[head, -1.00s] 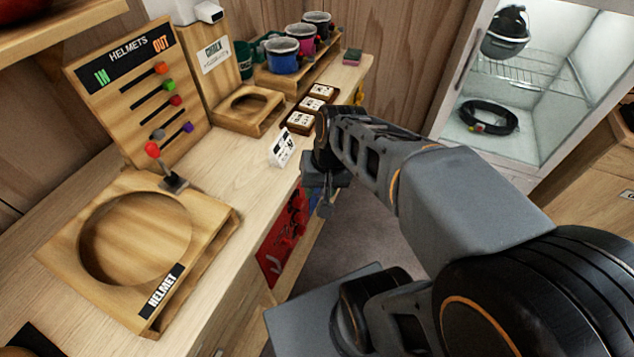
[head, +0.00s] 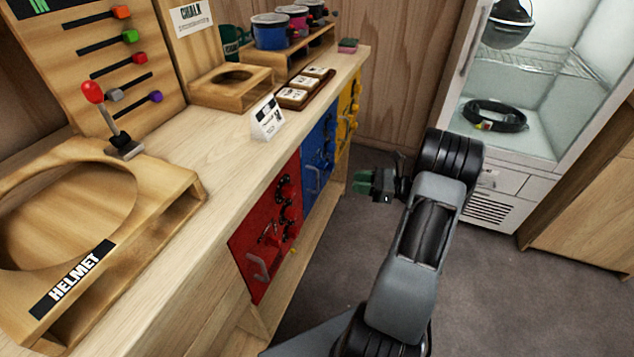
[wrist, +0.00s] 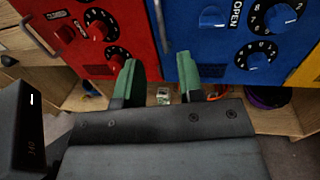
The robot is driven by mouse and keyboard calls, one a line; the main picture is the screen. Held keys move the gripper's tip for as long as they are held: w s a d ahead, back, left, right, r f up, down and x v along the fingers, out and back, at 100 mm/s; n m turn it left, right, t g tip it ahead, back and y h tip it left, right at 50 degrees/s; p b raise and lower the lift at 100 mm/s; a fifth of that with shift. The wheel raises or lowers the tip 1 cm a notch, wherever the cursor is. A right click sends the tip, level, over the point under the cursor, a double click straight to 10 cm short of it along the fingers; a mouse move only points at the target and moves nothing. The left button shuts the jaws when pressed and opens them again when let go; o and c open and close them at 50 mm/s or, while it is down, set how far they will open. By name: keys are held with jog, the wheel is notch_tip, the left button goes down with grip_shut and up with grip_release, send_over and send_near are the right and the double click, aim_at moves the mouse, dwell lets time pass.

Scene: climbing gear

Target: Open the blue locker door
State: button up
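The blue locker door (head: 311,193) is in the row under the counter, between a red and a yellow door, and looks shut. In the wrist view the blue door (wrist: 215,45) fills the upper right. Its silver bar handle (wrist: 161,24) is near its left edge. A blue knob (wrist: 212,16) sits beside an OPEN label, with two numbered dials (wrist: 279,18) to the right. My gripper (head: 362,182) is to the right of the doors and apart from them. In the wrist view my gripper (wrist: 159,78) is open and empty, its green fingers below the handle.
The red door (head: 262,230) and yellow door (head: 347,115) look shut. The counter (head: 228,138) holds a helmet stand (head: 160,185), a card (head: 267,120) and cups. A glass-front cabinet (head: 520,110) stands at the back right. The carpet (head: 500,290) is clear.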

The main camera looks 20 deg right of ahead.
aim_at(317, 189)
jog(key=b+x, duration=0.1)
jog(key=x, duration=1.2)
jog(key=shift+b, duration=0.4)
jog(key=shift+c, duration=0.3)
grip_shut()
